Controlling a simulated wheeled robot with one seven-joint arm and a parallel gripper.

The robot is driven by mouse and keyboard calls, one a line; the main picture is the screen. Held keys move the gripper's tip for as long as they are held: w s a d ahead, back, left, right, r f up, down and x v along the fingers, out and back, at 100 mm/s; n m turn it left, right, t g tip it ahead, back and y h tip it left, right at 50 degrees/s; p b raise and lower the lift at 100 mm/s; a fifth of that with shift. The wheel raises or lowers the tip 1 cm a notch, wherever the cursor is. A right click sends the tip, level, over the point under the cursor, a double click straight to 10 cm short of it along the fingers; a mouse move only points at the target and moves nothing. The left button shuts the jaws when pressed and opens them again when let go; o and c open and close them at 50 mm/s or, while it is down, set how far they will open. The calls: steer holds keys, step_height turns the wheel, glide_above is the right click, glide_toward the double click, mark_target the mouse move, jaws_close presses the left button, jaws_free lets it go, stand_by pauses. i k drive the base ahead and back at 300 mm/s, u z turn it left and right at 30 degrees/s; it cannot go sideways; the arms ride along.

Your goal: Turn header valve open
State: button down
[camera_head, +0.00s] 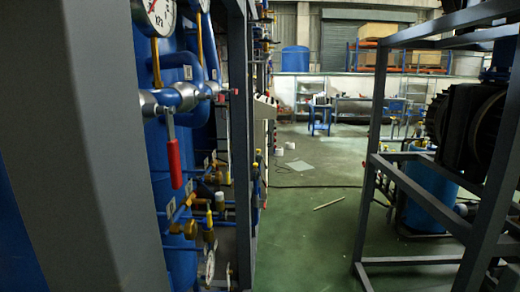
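A valve with a red-sleeved lever handle (173,163) sits on the blue pipework at the left in the head view. Its lever hangs down from a silver fitting (149,103) on a horizontal blue pipe (183,97). The frame does not show whether this is the header valve. A smaller red-tipped fitting (234,92) is further right on the same pipe line. Several small valves with yellow parts (190,229) are lower down. My gripper is not in view.
A grey frame post (85,150) fills the left foreground, beside the pipework. A grey metal frame (374,150) with a dark motor (470,125) stands at the right. Green floor (310,235) lies open between them. A thin stick (329,203) and a cable lie there.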

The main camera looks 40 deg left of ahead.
mark_target(172, 145)
steer(key=z, duration=1.3)
steer(key=i, duration=1.15)
steer(key=u, duration=3.75)
steer(key=i, duration=0.3)
steer(key=u, duration=0.55)
